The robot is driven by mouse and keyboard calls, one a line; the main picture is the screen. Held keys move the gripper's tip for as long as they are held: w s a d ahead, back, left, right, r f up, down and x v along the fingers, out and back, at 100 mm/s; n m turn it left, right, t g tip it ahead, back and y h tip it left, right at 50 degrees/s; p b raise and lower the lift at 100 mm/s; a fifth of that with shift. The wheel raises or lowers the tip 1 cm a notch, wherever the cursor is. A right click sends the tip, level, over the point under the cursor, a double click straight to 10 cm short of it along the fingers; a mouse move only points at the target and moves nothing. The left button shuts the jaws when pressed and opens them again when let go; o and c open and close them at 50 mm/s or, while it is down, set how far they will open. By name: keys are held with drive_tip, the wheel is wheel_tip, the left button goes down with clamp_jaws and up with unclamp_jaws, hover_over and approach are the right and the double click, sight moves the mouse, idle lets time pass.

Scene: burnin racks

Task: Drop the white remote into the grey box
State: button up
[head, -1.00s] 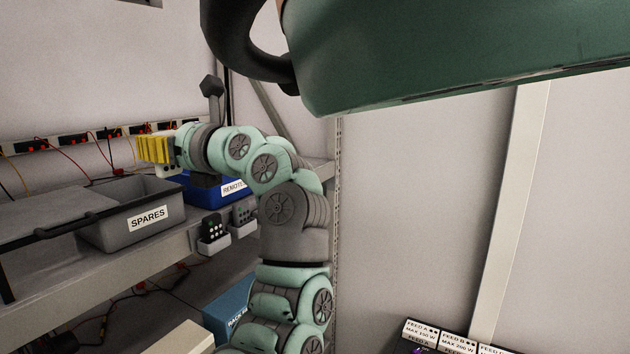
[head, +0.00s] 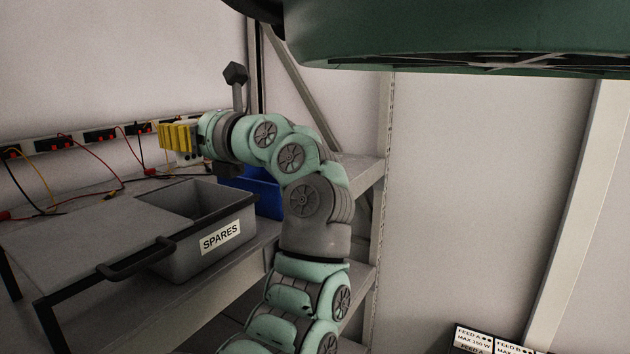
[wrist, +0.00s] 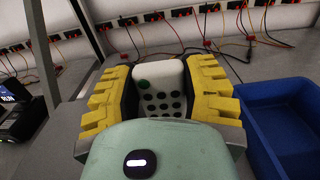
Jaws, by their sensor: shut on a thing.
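My gripper (head: 180,138), with yellow ribbed fingers, is shut on the white remote (wrist: 163,82). In the wrist view the remote stands between the fingers, showing dark buttons and one green button. In the head view only a small pale part of it shows under the fingers. The grey box (head: 208,248), labelled SPARES, sits on the shelf below my gripper. Its right part is open at the top.
A blue bin (head: 262,190) stands behind the box, partly hidden by my arm; it also shows in the wrist view (wrist: 282,125). A grey panel with a black handle (head: 137,261) lies left of the opening. Sockets with red and yellow cables (head: 100,136) line the wall.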

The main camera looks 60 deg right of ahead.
sight(193, 153)
drive_tip(key=shift+f+b, duration=0.3)
drive_tip(key=shift+f, duration=1.25)
drive_tip(key=o, duration=1.2)
drive_tip(key=shift+c, duration=0.2)
drive_tip(key=s, duration=1.2)
drive_tip(key=shift+d, duration=0.45)
